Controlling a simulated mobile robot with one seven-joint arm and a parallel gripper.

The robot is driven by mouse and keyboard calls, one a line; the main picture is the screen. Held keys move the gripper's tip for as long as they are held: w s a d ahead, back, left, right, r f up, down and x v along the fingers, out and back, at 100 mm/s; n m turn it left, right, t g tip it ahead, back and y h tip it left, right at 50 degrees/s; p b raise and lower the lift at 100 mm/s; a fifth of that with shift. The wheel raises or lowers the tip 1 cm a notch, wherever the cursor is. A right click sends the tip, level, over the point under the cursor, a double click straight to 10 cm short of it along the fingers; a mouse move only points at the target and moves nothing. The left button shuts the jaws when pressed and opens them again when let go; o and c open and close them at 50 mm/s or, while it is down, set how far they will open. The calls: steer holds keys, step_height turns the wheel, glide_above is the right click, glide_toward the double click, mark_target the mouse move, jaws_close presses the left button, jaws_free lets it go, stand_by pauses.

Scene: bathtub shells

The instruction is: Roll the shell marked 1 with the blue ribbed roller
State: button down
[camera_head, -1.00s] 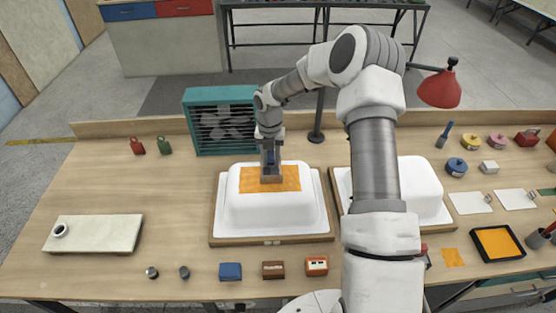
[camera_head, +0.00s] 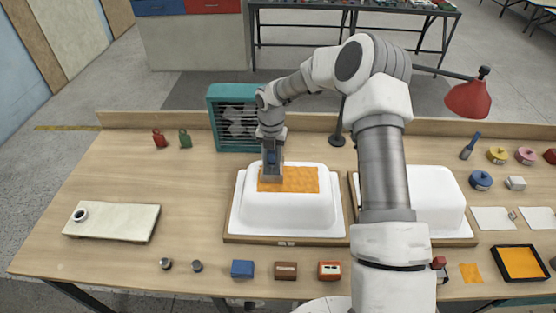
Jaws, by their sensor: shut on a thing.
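A white bathtub shell (camera_head: 289,212) lies upside down on a wood-edged board at the middle of the bench. An orange patch (camera_head: 300,179) covers part of its top. My gripper (camera_head: 272,178) points down over the left part of this patch. A second white shell (camera_head: 438,200) stands to the right, partly behind my arm. The board's small front marks are too small to read.
A teal fan box (camera_head: 228,118) stands behind the shell on the left. A red lamp (camera_head: 468,98) leans over the right side. Small blocks, including a blue one (camera_head: 242,269), line the front edge.

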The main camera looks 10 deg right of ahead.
steer(key=shift+w+a+b, duration=0.15)
steer(key=shift+w+a, duration=0.1)
steer(key=shift+a, duration=1.05)
steer(key=shift+w+a+b, duration=0.15)
steer(key=shift+w+a, duration=0.1)
steer(key=shift+a, duration=1)
steer(key=shift+r, duration=0.1)
step_height(320, 180, up, 6)
steer(key=p, duration=0.3)
steer(key=shift+p, duration=0.4)
